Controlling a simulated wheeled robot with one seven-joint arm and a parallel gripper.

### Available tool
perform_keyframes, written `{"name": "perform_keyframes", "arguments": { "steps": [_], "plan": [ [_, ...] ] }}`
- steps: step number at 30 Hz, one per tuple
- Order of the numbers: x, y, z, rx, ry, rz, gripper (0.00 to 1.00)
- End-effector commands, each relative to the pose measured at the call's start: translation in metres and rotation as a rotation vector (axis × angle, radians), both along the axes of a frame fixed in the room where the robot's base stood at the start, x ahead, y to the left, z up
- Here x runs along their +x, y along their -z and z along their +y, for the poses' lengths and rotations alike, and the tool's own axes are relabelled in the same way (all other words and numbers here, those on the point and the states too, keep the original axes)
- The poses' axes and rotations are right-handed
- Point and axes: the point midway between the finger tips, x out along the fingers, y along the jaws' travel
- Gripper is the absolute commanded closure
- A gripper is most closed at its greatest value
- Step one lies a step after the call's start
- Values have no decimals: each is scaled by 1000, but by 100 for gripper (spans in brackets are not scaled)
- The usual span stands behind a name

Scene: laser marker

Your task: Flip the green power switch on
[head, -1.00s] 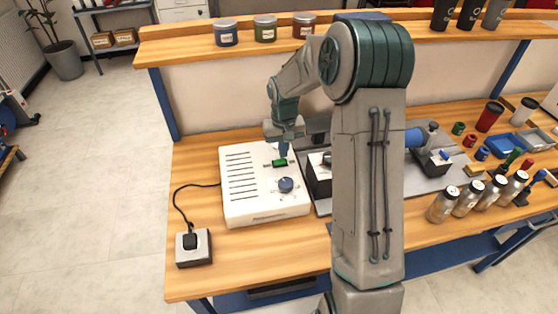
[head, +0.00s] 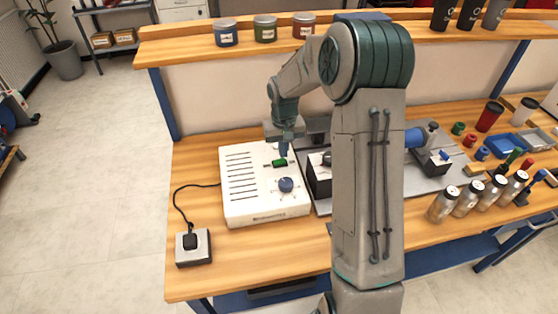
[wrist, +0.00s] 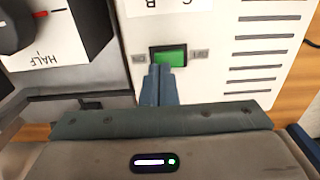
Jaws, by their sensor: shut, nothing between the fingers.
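The green power switch (head: 279,162) sits on top of the white control box (head: 240,205), near its right side. In the wrist view the switch (wrist: 170,56) is a green rocker in a dark frame, with small labels on both sides that I cannot read. My gripper (head: 284,151) points down at the switch. In the wrist view its blue fingers (wrist: 160,72) are shut together, with nothing between them. Their tips overlap the switch's lower edge in that view. I cannot tell whether they touch it.
A blue knob (head: 286,185) stands on the box near the switch. A dark-faced unit (head: 319,180) is close on the right. A black cable runs from the box to a power outlet block (head: 193,247). Several cans stand at the right.

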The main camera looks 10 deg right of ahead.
Motion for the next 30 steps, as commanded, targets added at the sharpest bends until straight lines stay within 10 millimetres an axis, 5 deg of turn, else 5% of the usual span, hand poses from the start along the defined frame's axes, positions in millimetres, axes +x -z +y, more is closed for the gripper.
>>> {"name": "perform_keyframes", "arguments": {
  "steps": [30],
  "plan": [
    [0, 11, 0, 0, 0, 0, 100]
  ]
}}
